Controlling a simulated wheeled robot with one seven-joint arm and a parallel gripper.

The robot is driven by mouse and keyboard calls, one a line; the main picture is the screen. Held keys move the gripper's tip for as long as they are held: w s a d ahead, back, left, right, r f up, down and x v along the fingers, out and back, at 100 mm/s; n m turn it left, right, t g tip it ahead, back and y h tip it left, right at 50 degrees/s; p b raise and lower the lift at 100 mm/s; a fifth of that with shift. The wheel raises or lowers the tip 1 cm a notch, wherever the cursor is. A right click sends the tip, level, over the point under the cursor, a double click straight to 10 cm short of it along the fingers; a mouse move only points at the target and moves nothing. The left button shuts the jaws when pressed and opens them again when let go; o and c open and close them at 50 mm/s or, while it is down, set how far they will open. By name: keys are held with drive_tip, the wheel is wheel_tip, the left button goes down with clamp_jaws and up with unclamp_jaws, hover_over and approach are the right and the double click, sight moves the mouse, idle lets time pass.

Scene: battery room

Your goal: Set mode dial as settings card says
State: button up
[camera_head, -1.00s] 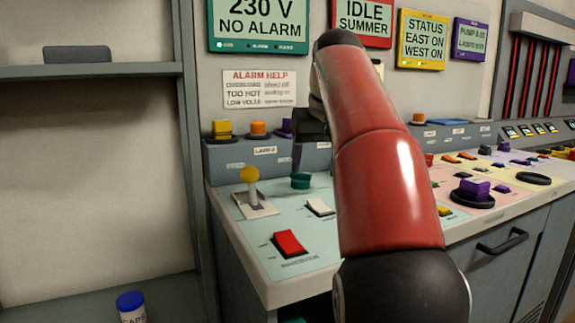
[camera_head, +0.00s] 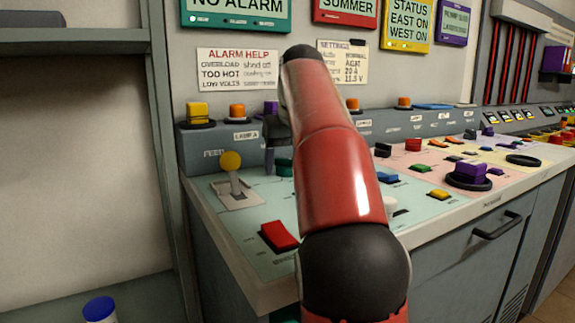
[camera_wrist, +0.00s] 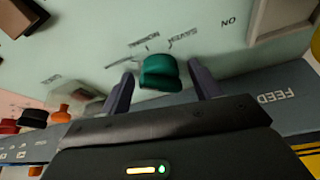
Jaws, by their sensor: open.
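The settings card (camera_head: 343,62) is on the back wall, partly covered by my arm. Its right column seems to read "NORMAL" at the top; the left column is blurred. A green dial (camera_head: 284,167) sits on the pale green panel, partly behind my arm. In the wrist view the green dial (camera_wrist: 160,73) lies between the two fingers of my gripper (camera_wrist: 160,68). The fingers are apart, with a visible gap on each side of it. In the head view my gripper (camera_head: 276,140) is mostly hidden.
A yellow-knobbed lever (camera_head: 231,162) and a red rocker switch (camera_head: 280,236) stand left of my arm. A raised grey ledge (camera_head: 222,143) with coloured buttons runs behind the panel. More knobs and buttons crowd the panel to the right.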

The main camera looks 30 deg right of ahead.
drive_tip(key=c, duration=0.9)
drive_tip(key=shift+a+r+m+p, duration=0.1)
drive_tip(key=shift+r+m+p, duration=0.05)
drive_tip(key=shift+m+p, duration=0.15)
drive_tip(key=m+p, duration=0.1)
drive_tip(key=m+h+p, duration=0.1)
drive_tip(key=m, duration=0.1)
drive_tip(key=shift+w+a+r+h+p, duration=0.1)
drive_tip(key=shift+a+h+p, duration=0.05)
drive_tip(key=shift+h+p, duration=0.15)
drive_tip(key=shift+w+a+m+g+h+p, duration=0.1)
drive_tip(key=shift+m+g+h+p, duration=0.3)
drive_tip(key=shift+m, duration=0.85)
drive_tip(key=shift+w+a+m+g+h+p, duration=0.1)
drive_tip(key=shift+m+g+h+p, duration=0.25)
drive_tip(key=shift+m, duration=0.9)
drive_tip(key=o, duration=0.9)
